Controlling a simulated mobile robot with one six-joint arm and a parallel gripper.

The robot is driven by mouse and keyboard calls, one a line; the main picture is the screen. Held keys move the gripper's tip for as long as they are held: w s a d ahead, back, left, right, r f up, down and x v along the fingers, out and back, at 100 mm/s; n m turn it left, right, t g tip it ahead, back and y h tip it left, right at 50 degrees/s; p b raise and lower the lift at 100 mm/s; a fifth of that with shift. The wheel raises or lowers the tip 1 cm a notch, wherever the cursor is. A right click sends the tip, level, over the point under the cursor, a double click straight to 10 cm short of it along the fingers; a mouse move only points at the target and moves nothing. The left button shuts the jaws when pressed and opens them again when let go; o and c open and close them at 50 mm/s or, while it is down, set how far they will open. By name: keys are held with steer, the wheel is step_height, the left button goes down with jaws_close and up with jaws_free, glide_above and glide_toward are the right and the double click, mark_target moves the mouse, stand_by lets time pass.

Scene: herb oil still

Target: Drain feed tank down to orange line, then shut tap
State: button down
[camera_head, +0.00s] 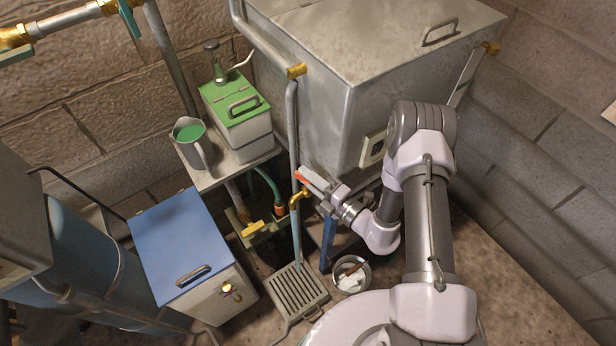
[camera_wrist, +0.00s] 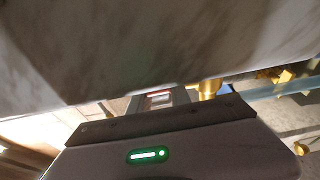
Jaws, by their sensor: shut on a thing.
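The feed tank, a big grey metal tank (camera_head: 335,50) with a lidded top, stands at the back in the head view. A brass tap (camera_head: 298,198) sits at the front, below a vertical pipe. My gripper (camera_head: 307,180) is beside it, shut on a small red-orange piece that looks like the tap's handle. A pale bluish strand drops below the tap; I cannot tell whether it is liquid. In the wrist view, brass (camera_wrist: 209,88) shows beyond my gripper (camera_wrist: 160,98).
A slotted floor grate (camera_head: 298,292) lies below the tap, with a small bucket (camera_head: 352,274) to its right. A blue-lidded box (camera_head: 185,240) stands at left. A green-lidded container (camera_head: 236,112) and a jug (camera_head: 190,142) share a shelf. A yellow-handled valve (camera_head: 252,229) is nearby.

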steer(key=m+t+h, duration=0.3)
steer(key=m+h, duration=0.1)
steer(key=h, duration=0.1)
steer(key=shift+s+a+t, duration=0.1)
steer(key=shift+t, duration=0.3)
steer(key=shift+m+t+h+p, duration=0.75)
steer(key=shift+m+h, duration=0.75)
steer(key=shift+h, duration=1.1)
steer(key=c, duration=1.2)
jaws_free()
